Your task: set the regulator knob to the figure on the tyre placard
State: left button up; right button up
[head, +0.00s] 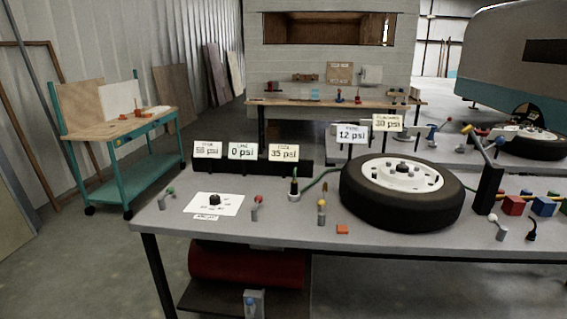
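A black knob (214,199) sits on a white dial plate (228,209) at the left of the grey workbench (275,230); its pointer setting is too small to read. A small label (206,217) lies in front of the plate. The black tyre (400,215) with a white wheel lies flat on the bench at right. Behind it, a cream card (387,122) appears to read 30 psi, its heading blurred but possibly placard. A white card (352,134) beside it reads 12 psi. Neither of my grippers is in view.
Three cards stand behind the dial: one blurred, perhaps 50 psi (207,149), one 0 psi (242,151), one 35 psi (284,152). Small valves (257,207) and an orange block (342,229) stand between dial and tyre. A red tank (247,267) lies below. A teal cart (125,170) stands left.

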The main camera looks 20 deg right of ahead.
aim_at(214, 200)
jog(key=z, duration=1.25)
jog(key=u, duration=1.25)
jog(key=i+j, duration=0.2)
jog(key=i, duration=0.2)
jog(key=i+j, duration=0.2)
jog(key=i, duration=0.15)
jog(key=i+j+u, duration=0.1)
jog(key=i, duration=0.3)
jog(key=j, duration=0.1)
